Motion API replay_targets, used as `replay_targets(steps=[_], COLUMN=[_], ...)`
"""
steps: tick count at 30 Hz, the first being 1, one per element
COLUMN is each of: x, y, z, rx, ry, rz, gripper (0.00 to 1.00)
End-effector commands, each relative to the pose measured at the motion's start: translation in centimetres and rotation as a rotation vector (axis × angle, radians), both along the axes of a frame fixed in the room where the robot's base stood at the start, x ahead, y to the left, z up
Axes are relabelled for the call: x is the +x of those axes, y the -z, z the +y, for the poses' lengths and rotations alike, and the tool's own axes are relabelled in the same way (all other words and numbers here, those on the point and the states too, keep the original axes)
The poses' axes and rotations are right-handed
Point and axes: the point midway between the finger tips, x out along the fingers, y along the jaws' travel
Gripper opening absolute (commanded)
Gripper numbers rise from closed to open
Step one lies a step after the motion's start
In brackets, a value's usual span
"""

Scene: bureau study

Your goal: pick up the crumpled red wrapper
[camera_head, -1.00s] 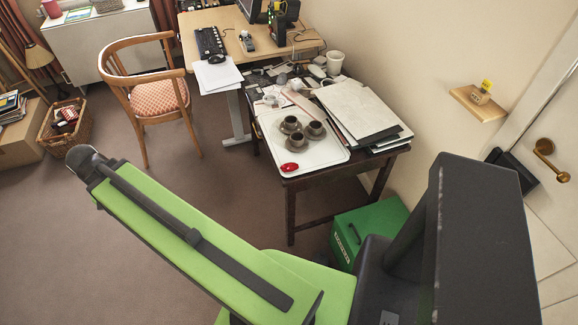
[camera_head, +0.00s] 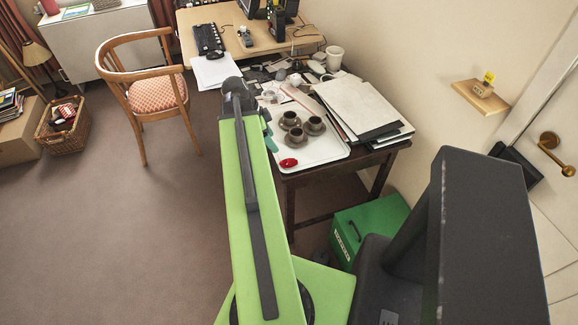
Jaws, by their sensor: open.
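The crumpled red wrapper (camera_head: 288,162) lies on the near left part of a white tray (camera_head: 325,153), on the dark side table. My arm reaches forward, left of the tray. My gripper (camera_head: 270,130) shows only as small teal parts at the right side of the arm's far end. It is open, beside the tray's left edge and farther back than the wrapper. Nothing shows between its jaws, though the arm hides much of it. The wrapper is in plain view, apart from the gripper.
Several dark cups on saucers (camera_head: 315,126) stand on the tray behind the wrapper. Papers and folders (camera_head: 360,108) fill the table's right side, with a white mug (camera_head: 334,57) behind. A wooden chair (camera_head: 145,90) stands left. A green box (camera_head: 368,225) sits below the table.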

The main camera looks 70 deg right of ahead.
Motion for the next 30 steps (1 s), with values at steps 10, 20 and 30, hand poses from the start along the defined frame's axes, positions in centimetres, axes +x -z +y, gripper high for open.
replay_targets(steps=[10,20,30], x=[-2.4,-3.0,-4.4], y=[8.3,9.5,13.6], z=[-1.7,-2.2,-3.4], rx=[0.000,0.000,0.001], ry=[0.000,-0.001,-0.002], rz=[0.000,0.000,0.000], gripper=[0.62,0.62,0.62])
